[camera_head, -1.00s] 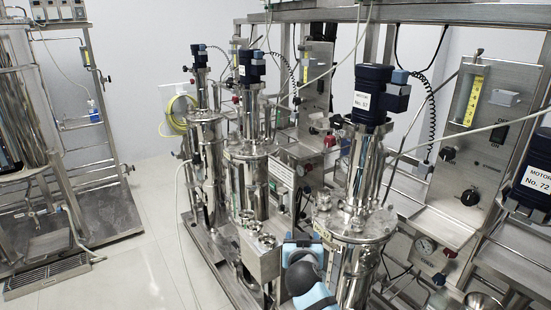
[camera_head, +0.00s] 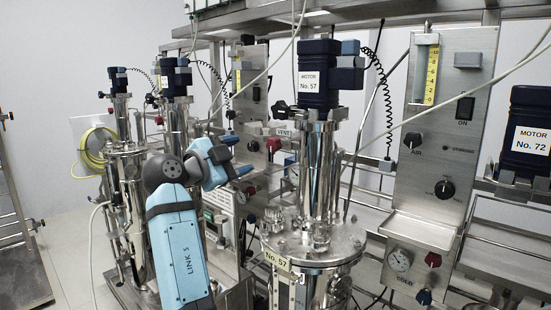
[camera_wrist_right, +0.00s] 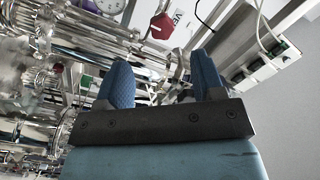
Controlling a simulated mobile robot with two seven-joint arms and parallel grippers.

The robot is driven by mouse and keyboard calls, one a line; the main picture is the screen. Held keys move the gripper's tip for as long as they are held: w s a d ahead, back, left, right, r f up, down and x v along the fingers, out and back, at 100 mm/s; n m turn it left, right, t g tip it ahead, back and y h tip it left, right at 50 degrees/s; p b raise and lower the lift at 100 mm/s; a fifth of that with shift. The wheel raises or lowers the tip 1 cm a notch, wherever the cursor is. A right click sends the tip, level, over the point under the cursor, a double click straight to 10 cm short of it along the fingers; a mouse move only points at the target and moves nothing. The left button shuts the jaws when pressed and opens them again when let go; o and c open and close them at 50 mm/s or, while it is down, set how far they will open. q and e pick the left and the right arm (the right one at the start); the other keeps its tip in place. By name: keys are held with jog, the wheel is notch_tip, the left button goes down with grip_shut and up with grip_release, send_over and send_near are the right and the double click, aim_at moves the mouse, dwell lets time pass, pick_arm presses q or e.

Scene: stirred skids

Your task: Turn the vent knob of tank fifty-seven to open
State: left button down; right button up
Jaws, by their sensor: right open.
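My left gripper is not in view.
A steel panel (camera_head: 440,150) with AIR knob, gauge and switch stands right of the tank. Motor 72 (camera_head: 525,135) is at the right edge. Other tanks (camera_head: 125,190) stand at the left behind my arm. Hoses and coiled cables hang around the column.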

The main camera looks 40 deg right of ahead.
aim_at(280, 143)
jog(key=d+p, duration=0.2)
jog(key=d, duration=0.2)
jog(key=d+p, duration=0.2)
jog(key=d, duration=0.2)
jog(key=d+p, duration=0.2)
jog(key=d, duration=0.2)
jog(key=shift+w+d+r, duration=0.2)
jog(key=shift+d+r, duration=0.15)
jog(key=shift+r, duration=0.05)
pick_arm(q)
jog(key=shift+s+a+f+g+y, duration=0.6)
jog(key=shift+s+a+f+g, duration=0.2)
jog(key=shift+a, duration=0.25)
pick_arm(e)
jog(key=shift+d+f, duration=0.1)
jog(key=shift+d, duration=0.3)
jog(key=shift+c, duration=0.2)
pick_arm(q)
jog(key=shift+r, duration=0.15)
pick_arm(e)
jog(key=c, duration=0.9)
